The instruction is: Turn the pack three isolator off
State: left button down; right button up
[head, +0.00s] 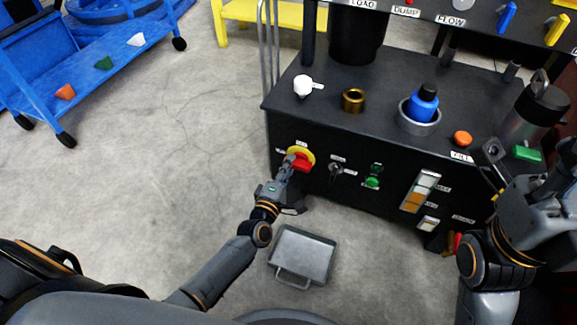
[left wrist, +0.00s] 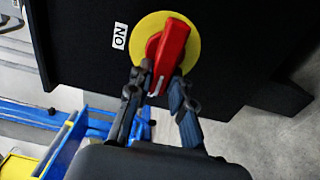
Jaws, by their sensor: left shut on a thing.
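The isolator is a red rotary handle (head: 302,162) on a yellow round plate (head: 307,153), on the front panel of the black cabinet (head: 290,130). In the left wrist view the red handle (left wrist: 170,52) stands tilted on the yellow disc (left wrist: 185,78), with an "ON" label (left wrist: 120,36) beside the disc. My left gripper (head: 291,163) is at the handle; in the left wrist view its fingers (left wrist: 160,92) are shut on the lower end of the handle. My right gripper (head: 493,160) is at the cabinet's right front; its fingers are too unclear to read.
The panel right of the isolator has a key switch (head: 336,168), a green button (head: 372,182) and indicator lights (head: 420,192). A blue bottle (head: 423,102) and a brass ring (head: 353,99) are on the cabinet top. A grey tray (head: 304,254) lies on the floor below. The left floor is open.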

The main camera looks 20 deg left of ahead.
pick_arm(q)
jog(key=c, duration=1.2)
grip_release()
jog(key=shift+s, duration=0.1)
jog(key=s, duration=1.1)
jog(key=shift+s+a, duration=0.25)
jog(key=shift+s, duration=0.15)
